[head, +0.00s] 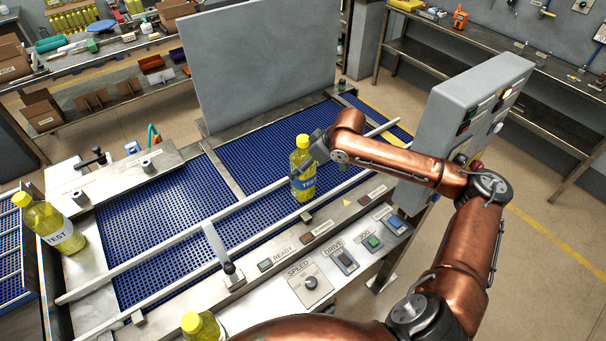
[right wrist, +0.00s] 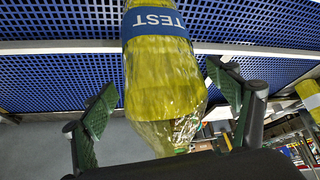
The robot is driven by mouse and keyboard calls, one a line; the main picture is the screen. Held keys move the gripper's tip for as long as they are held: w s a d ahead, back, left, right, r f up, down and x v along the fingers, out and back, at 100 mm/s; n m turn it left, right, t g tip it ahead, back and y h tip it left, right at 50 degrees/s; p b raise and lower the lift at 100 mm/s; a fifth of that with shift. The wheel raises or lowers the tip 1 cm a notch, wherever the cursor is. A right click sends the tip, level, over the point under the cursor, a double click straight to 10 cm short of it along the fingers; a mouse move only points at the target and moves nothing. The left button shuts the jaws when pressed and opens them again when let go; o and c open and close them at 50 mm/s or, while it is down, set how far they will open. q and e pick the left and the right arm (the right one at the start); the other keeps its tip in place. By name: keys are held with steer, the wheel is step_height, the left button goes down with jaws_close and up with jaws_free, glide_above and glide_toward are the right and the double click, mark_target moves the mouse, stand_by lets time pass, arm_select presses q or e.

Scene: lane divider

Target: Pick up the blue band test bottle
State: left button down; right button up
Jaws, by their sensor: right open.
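The blue band test bottle (head: 303,170) stands upright on the blue conveyor mesh, between the rails. It has a yellow body, a yellow cap and a blue band with white lettering. In the right wrist view the bottle (right wrist: 160,85) appears inverted, its band reading TEST. My right gripper (head: 318,147) is beside the bottle's upper part. In the right wrist view its green-padded fingers (right wrist: 164,102) are open, one on each side of the bottle, with a visible gap at the left finger. My left gripper is not in view.
A white-label TEST bottle (head: 50,225) stands at the left end. Another yellow bottle (head: 203,326) shows at the bottom edge. A grey upright panel (head: 260,60) rises behind the belt. A lever (head: 229,267) and a grey control box (head: 470,110) flank the bottle.

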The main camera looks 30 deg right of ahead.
steer(key=shift+c, duration=0.4)
steer(key=c, duration=2)
steer(key=shift+w+r, duration=0.1)
steer(key=shift+c, duration=0.5)
